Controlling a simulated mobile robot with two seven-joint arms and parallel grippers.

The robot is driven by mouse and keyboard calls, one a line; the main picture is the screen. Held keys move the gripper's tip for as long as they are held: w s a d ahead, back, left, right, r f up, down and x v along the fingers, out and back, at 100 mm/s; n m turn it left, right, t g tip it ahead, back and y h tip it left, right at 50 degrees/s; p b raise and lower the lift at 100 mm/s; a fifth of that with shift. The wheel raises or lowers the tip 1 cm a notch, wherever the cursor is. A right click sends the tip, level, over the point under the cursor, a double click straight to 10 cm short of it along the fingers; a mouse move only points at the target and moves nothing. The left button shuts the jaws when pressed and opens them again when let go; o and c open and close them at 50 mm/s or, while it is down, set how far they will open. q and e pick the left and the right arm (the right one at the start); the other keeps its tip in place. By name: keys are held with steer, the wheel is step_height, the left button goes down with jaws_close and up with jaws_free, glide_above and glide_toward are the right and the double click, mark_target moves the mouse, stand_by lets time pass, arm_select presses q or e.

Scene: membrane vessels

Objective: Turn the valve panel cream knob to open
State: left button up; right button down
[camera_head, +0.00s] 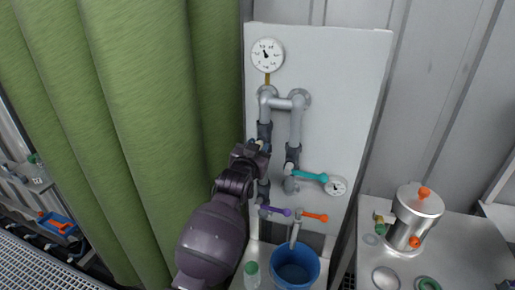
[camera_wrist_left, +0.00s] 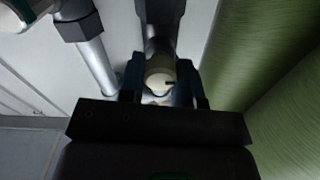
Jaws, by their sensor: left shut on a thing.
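The valve panel (camera_head: 338,85) is a white upright board with grey pipes. My left gripper (camera_head: 257,146) reaches up to its left pipe. In the left wrist view my left gripper (camera_wrist_left: 158,82) is shut on the round cream knob (camera_wrist_left: 159,74), one finger on each side. A small dark mark shows on the knob's face, toward the picture's right. In the head view the gripper mostly hides the knob. My right gripper is not in view.
A teal lever (camera_head: 310,176), a purple lever (camera_head: 275,211) and an orange lever (camera_head: 315,217) stick out below. A blue bucket (camera_head: 296,283) stands beneath the panel. A green curtain (camera_head: 130,120) hangs close at left. A steel vessel (camera_head: 417,212) stands on a table (camera_head: 460,240) at right.

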arm_select(q)
steer(key=o, duration=0.9)
steer(key=shift+s, duration=0.1)
steer(key=b+v, duration=0.1)
steer(key=v, duration=0.9)
steer(key=shift+s+a, duration=0.15)
steer(key=shift+s, duration=0.15)
